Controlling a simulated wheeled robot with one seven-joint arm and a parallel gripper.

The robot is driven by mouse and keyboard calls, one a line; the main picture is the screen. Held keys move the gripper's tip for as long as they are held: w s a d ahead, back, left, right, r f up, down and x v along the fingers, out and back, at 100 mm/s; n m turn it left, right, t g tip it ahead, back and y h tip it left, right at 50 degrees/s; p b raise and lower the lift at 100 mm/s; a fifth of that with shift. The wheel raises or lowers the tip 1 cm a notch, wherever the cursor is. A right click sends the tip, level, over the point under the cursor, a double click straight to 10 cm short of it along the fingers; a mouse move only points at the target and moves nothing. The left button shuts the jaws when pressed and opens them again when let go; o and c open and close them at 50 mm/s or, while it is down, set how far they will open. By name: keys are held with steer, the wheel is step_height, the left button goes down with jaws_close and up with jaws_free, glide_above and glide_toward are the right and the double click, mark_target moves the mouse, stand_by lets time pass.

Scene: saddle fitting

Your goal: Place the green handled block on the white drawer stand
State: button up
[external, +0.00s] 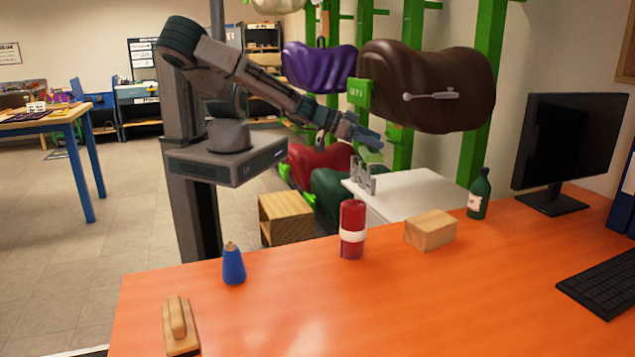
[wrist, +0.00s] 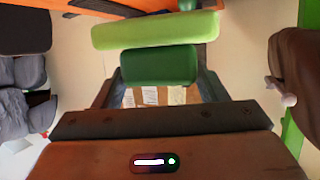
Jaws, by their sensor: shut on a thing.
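The green handled block (wrist: 155,30) shows in the wrist view, with a light green slab and a dark green handle (wrist: 158,64). My gripper (wrist: 160,74) is shut on the handle. In the external view my gripper (external: 372,137) is in the air above the white drawer stand (external: 420,197), near its back. The block there is mostly hidden behind the fingers; only a little light green shows. The stand has a flat white top, with a grey upright item (external: 362,177) at its left edge. The stand's drawers are hidden.
A brown saddle (external: 430,85) hangs from a green rack close behind my gripper. The orange desk (external: 300,310) in front bears a red cylinder (external: 352,225), a wooden block (external: 430,230), a dark green bottle (external: 479,195) and a monitor (external: 568,145). The stand's right part looks clear.

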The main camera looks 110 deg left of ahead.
mark_target(365, 159)
steer(key=shift+w+a+r, duration=0.1)
steer(key=shift+a+r, duration=0.15)
steer(key=shift+r, duration=0.35)
steer(key=shift+w+a+r, duration=0.1)
steer(key=shift+a+r, duration=0.1)
steer(key=shift+r, duration=0.4)
step_height(365, 159, down, 11)
steer(key=w+m+t+h, duration=0.1)
steer(key=w+m+h, duration=0.1)
steer(key=m+h, duration=0.2)
steer(key=v, duration=0.5)
steer(key=shift+w+r, duration=0.15)
steer(key=shift+r, duration=0.05)
